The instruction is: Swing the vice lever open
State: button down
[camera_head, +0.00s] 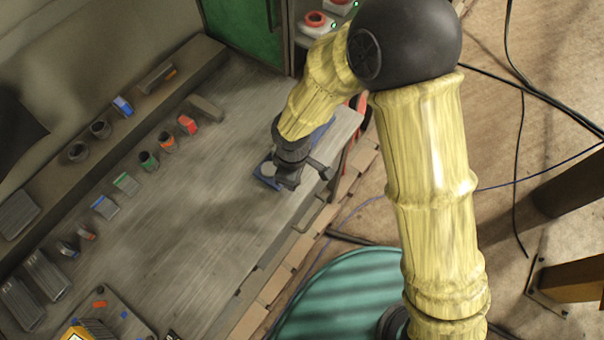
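A blue vice-like fixture (264,183) sits at the right end of the grey workbench, near its front edge. My gripper (289,181) is right above it, pointing down, and hides much of it. A short dark bar (319,168) sticks out to the right beside my gripper. I cannot tell whether this bar is the vice lever or part of my gripper. The fingers are dark and small here, so their opening and any contact with the lever do not show clearly.
The workbench (190,230) has a clear middle. Several small coloured parts and cups line its back ledge (185,75). A green cabinet door (245,30) stands behind. A teal ribbed round thing (340,295) is on the floor in front, and cables cross the floor at right.

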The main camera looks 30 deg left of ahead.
jog(key=shift+w, duration=0.1)
dwell(0.4)
jog(key=c, duration=1.1)
grip_release()
jog(key=shift+r, duration=0.1)
notch_tip(320, 180, up, 17)
jog(key=b, duration=0.1)
jog(key=shift+r, duration=0.1)
